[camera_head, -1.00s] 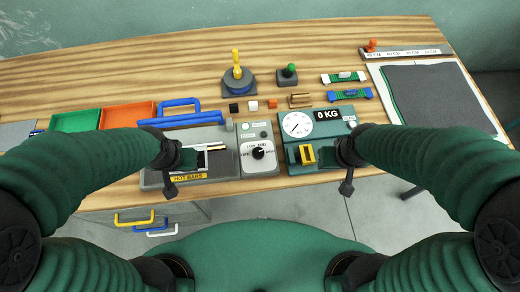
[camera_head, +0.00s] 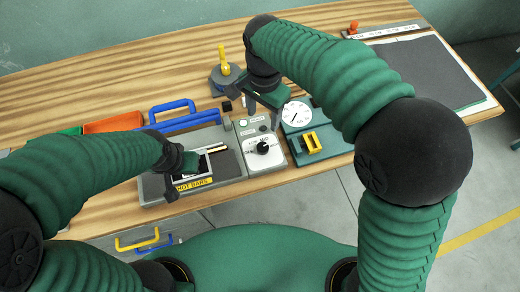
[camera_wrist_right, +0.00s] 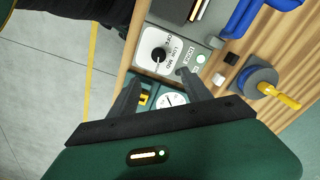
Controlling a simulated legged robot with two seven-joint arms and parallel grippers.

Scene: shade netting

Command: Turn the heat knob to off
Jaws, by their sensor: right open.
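The heat knob (camera_head: 263,147) is a small black knob on a white dial plate, on a grey control box (camera_head: 250,170) near the table's front edge. The dial is lettered, with LOW and MID legible in the right wrist view, where the knob (camera_wrist_right: 158,54) also shows. I cannot tell its exact setting. My right gripper (camera_head: 251,117) is open and empty above the back of the control box, apart from the knob. In the right wrist view its fingers (camera_wrist_right: 160,80) point toward the dial. My left gripper (camera_head: 178,178) hangs over the hot bars unit; its jaws are unclear.
The hot bars unit (camera_head: 223,165) stands left of the control box. A scale with a round gauge (camera_head: 297,113) and yellow block (camera_head: 311,142) is close on the right. A yellow-handled joystick (camera_head: 223,67) and blue handle (camera_head: 172,108) are behind.

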